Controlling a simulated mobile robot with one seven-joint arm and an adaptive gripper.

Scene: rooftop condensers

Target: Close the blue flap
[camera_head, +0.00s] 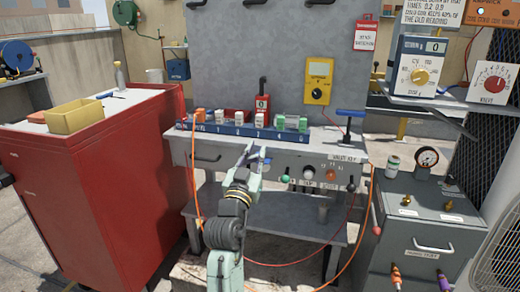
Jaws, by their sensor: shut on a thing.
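No part is clearly marked as the blue flap. The likeliest match is a long blue strip (225,130) with white marks, along the front of the bench top under a row of small blocks. I cannot tell whether it is hinged or how far it stands open. My gripper (254,151) is at the bench's front edge, just below the strip's middle. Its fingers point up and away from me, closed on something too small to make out. A small blue bit shows by the right fingertip. Whether the fingers touch the strip is unclear.
The grey bench (330,150) has knobs on its front and a blue T-handle (351,113) at right. A red cabinet (100,180) with a yellow bin (75,117) stands left. A grey gauge cabinet (425,225) stands right.

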